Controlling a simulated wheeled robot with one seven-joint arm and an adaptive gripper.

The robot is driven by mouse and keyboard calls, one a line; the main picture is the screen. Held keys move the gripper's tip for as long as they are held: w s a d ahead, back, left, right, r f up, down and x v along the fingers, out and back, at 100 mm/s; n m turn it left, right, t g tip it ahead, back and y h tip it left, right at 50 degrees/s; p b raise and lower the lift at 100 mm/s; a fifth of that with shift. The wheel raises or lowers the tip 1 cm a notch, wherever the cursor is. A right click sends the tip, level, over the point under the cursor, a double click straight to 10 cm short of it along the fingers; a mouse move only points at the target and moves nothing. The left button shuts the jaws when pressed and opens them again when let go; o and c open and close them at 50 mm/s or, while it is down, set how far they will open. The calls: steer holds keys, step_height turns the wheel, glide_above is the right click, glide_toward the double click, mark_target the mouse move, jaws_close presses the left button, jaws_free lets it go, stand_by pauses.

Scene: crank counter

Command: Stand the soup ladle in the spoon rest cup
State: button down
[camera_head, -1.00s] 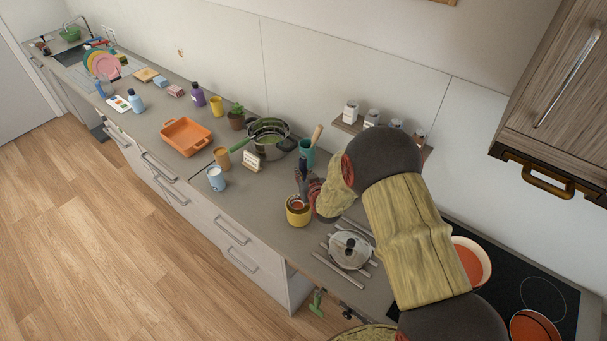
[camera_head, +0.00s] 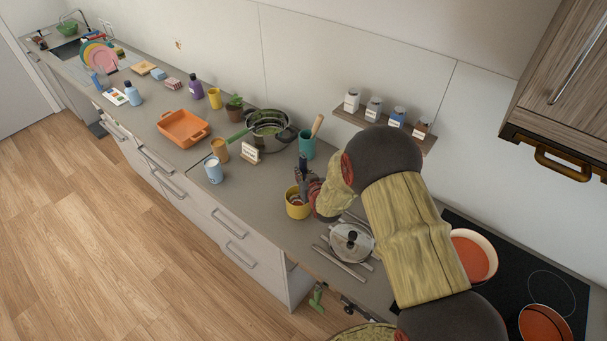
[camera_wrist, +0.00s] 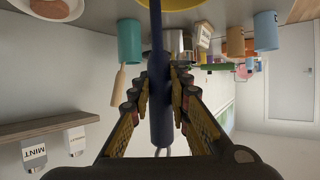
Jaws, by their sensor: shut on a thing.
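My gripper (camera_wrist: 159,82) is shut on the dark blue handle of the soup ladle (camera_wrist: 159,115) in the wrist view. In the head view my gripper (camera_head: 304,187) is beside the forearm, with the dark handle end (camera_head: 303,163) upright above it. The ladle's shaft runs from the fingers toward a yellow cup (camera_head: 298,211). The cup stands on the counter just below the gripper, and its rim shows at the top of the wrist view (camera_wrist: 172,4). The ladle's bowl is not clear; I cannot tell whether it is inside the cup.
A teal cup (camera_head: 307,149) with a wooden-handled utensil stands behind. A colander pot (camera_head: 268,128), tan cup (camera_head: 219,151) and light blue cup (camera_head: 213,171) stand left. A spice shelf (camera_head: 383,134) hangs on the wall.

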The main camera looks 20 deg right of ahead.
steer(key=c, duration=1.6)
jaws_free()
steer(key=v, duration=1.2)
steer(key=shift+f, duration=0.1)
